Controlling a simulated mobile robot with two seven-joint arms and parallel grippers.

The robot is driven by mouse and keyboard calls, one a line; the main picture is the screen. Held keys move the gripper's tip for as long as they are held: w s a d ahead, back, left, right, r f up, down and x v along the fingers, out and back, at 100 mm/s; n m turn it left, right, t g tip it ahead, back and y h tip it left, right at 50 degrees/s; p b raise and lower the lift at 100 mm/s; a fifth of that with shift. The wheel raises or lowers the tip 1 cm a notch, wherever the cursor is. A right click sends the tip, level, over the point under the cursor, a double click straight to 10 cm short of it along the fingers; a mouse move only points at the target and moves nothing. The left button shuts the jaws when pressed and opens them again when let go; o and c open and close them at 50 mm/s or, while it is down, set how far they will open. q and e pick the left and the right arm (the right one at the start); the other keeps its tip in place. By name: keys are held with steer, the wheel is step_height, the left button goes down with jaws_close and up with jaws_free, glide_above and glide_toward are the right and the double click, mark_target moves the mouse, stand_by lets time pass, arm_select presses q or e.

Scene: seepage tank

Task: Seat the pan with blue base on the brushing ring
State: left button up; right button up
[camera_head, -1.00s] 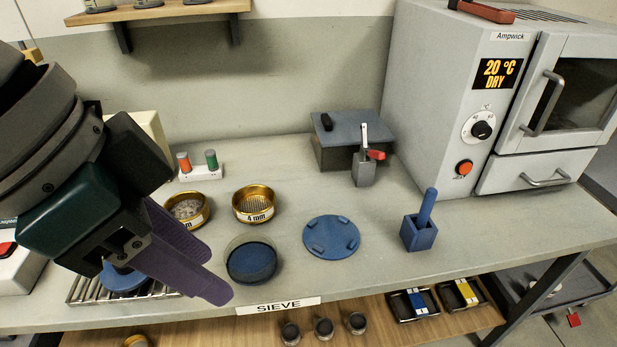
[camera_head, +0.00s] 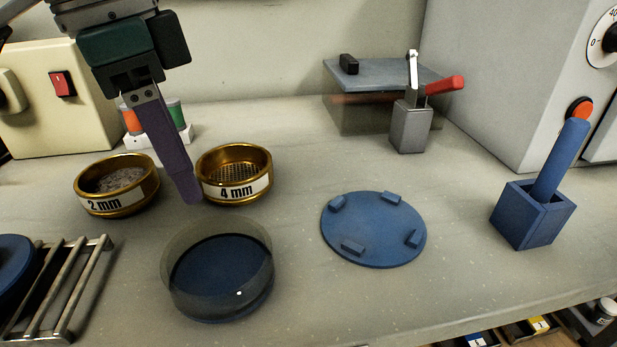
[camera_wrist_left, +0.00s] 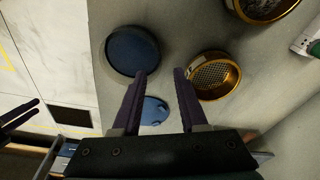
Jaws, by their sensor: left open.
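The pan with blue base (camera_head: 220,305), a clear-walled round dish, stands upright on the bench, left of the brushing ring (camera_head: 373,230). The ring is a flat blue disc with several raised blocks and nothing on it. My left gripper (camera_head: 193,200) hangs above the bench behind the pan, close to the 4 mm sieve. In the left wrist view its fingers (camera_wrist_left: 160,74) are apart and empty, with the pan (camera_wrist_left: 132,50) beyond the left finger and the ring (camera_wrist_left: 154,111) partly showing between them. Dark prongs at that view's left edge look like my right gripper (camera_wrist_left: 38,108).
The 2 mm sieve (camera_head: 117,185) and 4 mm sieve (camera_head: 235,175) stand behind the pan. A metal rack (camera_head: 70,290) is at left. A blue holder with a stick (camera_head: 533,215) and a grey clamp block (camera_head: 410,125) stand right. Bench around the ring is clear.

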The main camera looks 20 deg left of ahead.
mark_target(204, 220)
arm_select(q)
steer(key=f, duration=0.2)
steer(key=f+b, duration=0.1)
steer(key=f, duration=0.4)
steer(key=shift+w+d+f+b, duration=0.1)
steer(key=shift+w+d+b, duration=0.1)
steer(key=shift+w+b, duration=0.15)
jaws_close()
stand_by(1.0)
